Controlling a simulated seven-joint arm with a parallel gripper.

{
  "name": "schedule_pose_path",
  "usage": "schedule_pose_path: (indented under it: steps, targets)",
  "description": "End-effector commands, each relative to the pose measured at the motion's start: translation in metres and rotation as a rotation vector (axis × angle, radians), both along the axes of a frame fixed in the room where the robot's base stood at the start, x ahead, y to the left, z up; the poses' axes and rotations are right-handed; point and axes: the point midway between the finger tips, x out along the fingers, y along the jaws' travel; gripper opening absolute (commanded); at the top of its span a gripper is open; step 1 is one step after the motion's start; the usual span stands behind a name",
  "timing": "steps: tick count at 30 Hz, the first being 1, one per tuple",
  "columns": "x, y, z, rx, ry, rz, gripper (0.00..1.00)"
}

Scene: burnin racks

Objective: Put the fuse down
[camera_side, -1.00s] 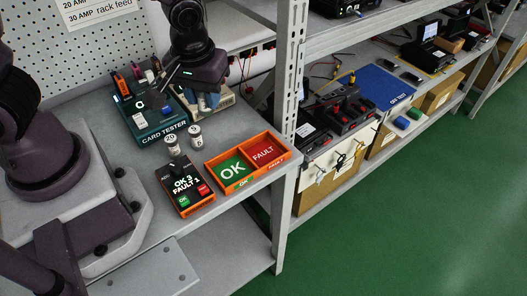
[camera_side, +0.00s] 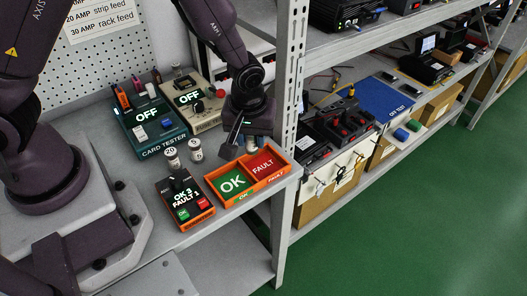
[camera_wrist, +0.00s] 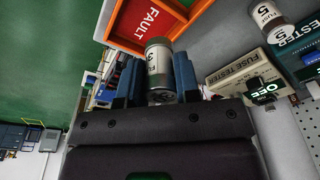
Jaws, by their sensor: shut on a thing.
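My gripper (camera_side: 238,150) is shut on a pale, labelled fuse (camera_wrist: 158,66), held between its blue fingers in the wrist view. In the side view the gripper hangs at the back edge of the orange sorting tray (camera_side: 214,186). The fuse is mostly hidden there by the gripper. The tray has a green OK compartment (camera_side: 233,182) on the left and a red FAULT compartment (camera_side: 264,165) on the right. In the wrist view the FAULT compartment (camera_wrist: 150,20) lies just beyond the fuse. I cannot tell whether the fuse touches the tray.
Two fuses (camera_side: 171,158) (camera_side: 196,149) stand left of the tray. A counter box (camera_side: 184,197) in front reads OK 3, FAULT 1. The card tester (camera_side: 152,130) and beige fuse tester (camera_side: 195,105) stand behind, both showing OFF. A shelf post (camera_side: 289,100) rises close on the right.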

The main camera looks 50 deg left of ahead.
Motion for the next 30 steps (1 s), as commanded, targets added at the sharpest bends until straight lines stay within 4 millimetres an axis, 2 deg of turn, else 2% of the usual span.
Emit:
schedule_pose_path:
  steps: [3,6,10,16,29,30]
  targets:
    - [0.014,-0.002,-0.017,0.000,0.000,0.001,0.03]
    - [0.020,-0.003,-0.024,0.000,-0.002,0.001,0.03]
    - [0.027,-0.004,-0.032,0.000,-0.002,0.001,0.03]
    - [0.027,-0.004,-0.060,0.001,0.001,0.001,0.03]
    - [0.027,-0.004,-0.066,0.000,-0.001,0.000,0.03]
    - [0.027,-0.004,-0.066,-0.001,-0.002,0.000,0.37]
